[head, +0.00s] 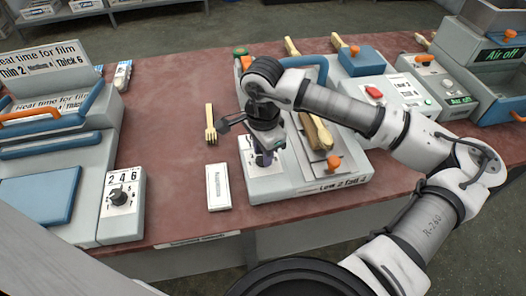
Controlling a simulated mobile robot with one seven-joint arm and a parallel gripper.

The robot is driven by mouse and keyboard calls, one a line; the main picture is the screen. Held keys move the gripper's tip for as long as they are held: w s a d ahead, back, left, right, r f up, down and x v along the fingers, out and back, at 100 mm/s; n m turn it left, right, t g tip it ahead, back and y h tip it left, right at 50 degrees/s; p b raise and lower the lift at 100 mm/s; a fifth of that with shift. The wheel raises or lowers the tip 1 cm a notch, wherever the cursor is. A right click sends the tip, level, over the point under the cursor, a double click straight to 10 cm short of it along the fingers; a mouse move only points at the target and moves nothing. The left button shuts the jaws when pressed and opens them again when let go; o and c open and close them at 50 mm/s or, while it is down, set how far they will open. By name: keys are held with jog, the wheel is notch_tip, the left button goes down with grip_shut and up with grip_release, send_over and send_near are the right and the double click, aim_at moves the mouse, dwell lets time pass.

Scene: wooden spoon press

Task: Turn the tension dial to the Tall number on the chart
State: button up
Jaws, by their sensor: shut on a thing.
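The press (325,183) is a grey machine in the middle of the table. Its front edge carries a chart (343,185) that appears to read "Low 2 Tall 4". A white dial plate (248,145) is on its left part. Wooden spoons (318,132) lie on the press bed, right of my gripper.
A film sealer with a separate dial (118,196) marked 2 4 6 stands left. A wooden fork (210,124) and a white box (218,187) lie left of the press. An orange knob (334,162) is close on the right. My arm spans the right side.

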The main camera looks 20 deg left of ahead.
jog(key=m+b, duration=0.1)
jog(key=b, duration=0.1)
jog(key=m+b, duration=0.2)
jog(key=shift+f, duration=0.35)
jog(key=m+b, duration=0.3)
jog(key=b, duration=0.2)
jog(key=shift+m, duration=0.3)
jog(key=m+b, duration=0.5)
jog(key=m, duration=0.1)
jog(key=shift+r, duration=0.15)
jog(key=m+b, duration=0.2)
jog(key=m, duration=0.2)
jog(key=shift+r+b, duration=0.1)
jog(key=shift+b, duration=0.25)
jog(key=m+b, duration=0.1)
jog(key=m, duration=0.2)
jog(key=shift+m+b, duration=0.3)
jog(key=shift+b, duration=0.05)
jog(key=m+b, duration=0.1)
jog(key=m, duration=0.4)
jog(key=shift+r+m, duration=0.1)
jog(key=shift+m, duration=0.6)
jog(key=o, duration=1)
jog(key=shift+c, duration=0.2)
